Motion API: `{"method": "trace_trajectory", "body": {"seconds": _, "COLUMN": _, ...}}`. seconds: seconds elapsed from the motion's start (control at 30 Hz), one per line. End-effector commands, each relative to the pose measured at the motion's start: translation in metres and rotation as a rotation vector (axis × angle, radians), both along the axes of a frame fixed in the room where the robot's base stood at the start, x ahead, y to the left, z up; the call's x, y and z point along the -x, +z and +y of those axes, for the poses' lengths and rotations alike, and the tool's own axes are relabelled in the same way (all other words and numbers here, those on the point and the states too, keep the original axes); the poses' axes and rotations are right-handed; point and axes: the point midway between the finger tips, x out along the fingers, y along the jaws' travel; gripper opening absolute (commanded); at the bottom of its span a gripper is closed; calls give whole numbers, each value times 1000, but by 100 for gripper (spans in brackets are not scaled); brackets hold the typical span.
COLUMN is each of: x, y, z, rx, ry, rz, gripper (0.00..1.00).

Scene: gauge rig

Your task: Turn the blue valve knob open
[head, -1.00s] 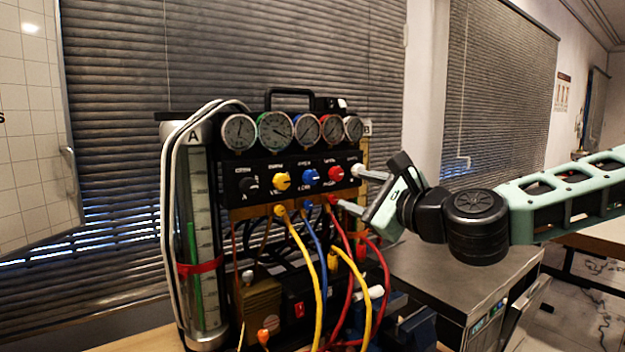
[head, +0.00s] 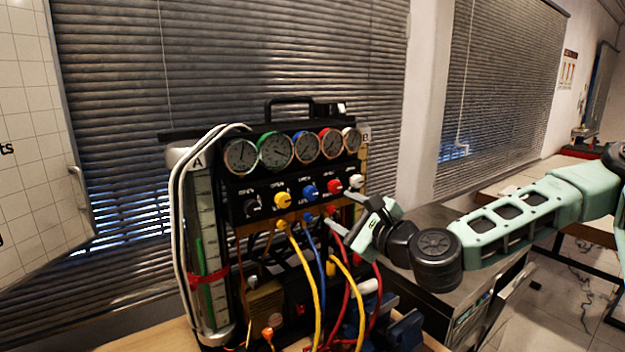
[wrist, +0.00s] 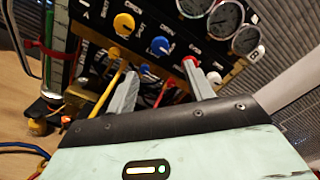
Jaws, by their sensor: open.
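The blue valve knob (head: 309,192) is on the black front panel of the gauge rig, between a yellow knob (head: 282,201) and a red knob (head: 333,186). In the wrist view the blue knob (wrist: 160,45) shows just beyond the gap between my fingertips. My gripper (head: 336,208) is open and empty, to the right of and slightly below the blue knob. Its right finger in the wrist view overlaps the red knob (wrist: 190,60). The fingers do not surround the blue knob; whether they touch the panel or red knob I cannot tell.
Several round gauges (head: 277,151) sit above the knobs. A white knob (head: 356,181) is at the panel's right. Yellow, blue and red hoses (head: 314,285) hang below the knobs, close to my gripper. A clear column (head: 205,255) stands at the rig's left.

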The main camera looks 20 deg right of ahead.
Motion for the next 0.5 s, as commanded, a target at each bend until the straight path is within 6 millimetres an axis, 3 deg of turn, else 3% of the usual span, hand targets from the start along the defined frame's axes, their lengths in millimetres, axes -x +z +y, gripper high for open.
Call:
{"method": "trace_trajectory", "body": {"seconds": 0.3, "x": -64, "y": 3, "z": 22, "rx": -1, "ry": 0, "rz": 0, "gripper": 52}}
{"method": "trace_trajectory", "body": {"seconds": 0.5, "x": -94, "y": 2, "z": 31, "rx": -1, "ry": 1, "rz": 1, "gripper": 52}}
